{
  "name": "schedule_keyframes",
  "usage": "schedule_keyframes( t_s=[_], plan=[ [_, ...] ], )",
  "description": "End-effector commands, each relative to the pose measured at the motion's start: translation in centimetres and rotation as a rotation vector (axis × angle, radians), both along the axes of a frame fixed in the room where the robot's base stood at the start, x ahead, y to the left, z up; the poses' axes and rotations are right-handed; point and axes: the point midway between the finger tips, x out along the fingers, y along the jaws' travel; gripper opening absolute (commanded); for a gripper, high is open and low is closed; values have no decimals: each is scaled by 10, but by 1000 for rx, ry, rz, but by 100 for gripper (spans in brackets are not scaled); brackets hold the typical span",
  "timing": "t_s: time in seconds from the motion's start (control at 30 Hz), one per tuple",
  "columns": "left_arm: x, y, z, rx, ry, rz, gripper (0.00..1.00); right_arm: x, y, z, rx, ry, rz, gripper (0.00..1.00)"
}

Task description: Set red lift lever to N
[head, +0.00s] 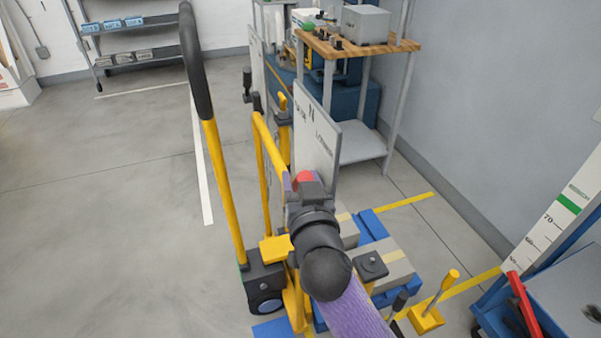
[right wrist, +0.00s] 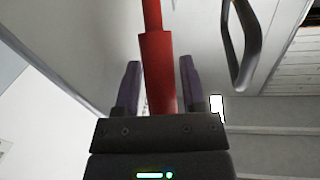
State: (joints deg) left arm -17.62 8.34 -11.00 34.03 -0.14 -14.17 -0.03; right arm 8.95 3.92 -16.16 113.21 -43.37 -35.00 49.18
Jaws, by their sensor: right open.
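The red lift lever shows in the right wrist view (right wrist: 158,65) as a red rod with a thicker sleeve, running between my two purple fingers. In the head view only a small red part of the lever (head: 305,177) shows, the rest hidden behind my right wrist. My right gripper (head: 301,183) is open around the lever, with visible space on both sides of it in the wrist view. A grey plate (head: 316,143) with an N and lettering at both sides stands just behind the lever. I cannot tell which mark the lever lines up with. My left gripper is not in view.
A yellow lift truck with a tall black-gripped handle (head: 197,75) stands left of my right arm. A shelf with a wooden top (head: 352,47) stands behind the plate. Blue and grey blocks and a yellow-handled piece (head: 427,316) lie low right. Floor at left is clear.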

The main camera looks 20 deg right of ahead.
Motion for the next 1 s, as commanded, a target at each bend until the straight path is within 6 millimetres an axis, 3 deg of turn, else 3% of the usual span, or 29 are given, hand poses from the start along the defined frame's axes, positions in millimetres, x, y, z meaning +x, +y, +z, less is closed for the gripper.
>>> schedule_keyframes(
  t_s=[0.07, 0.3, 1.0],
  plan=[
    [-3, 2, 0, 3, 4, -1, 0, 0, 0, 0, 0, 0, 0, 52],
    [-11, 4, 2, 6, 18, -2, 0, 0, 0, 0, 0, 1, 0, 2],
    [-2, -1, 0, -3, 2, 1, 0, 0, 0, -1, 0, 2, 0, 0]
  ],
)
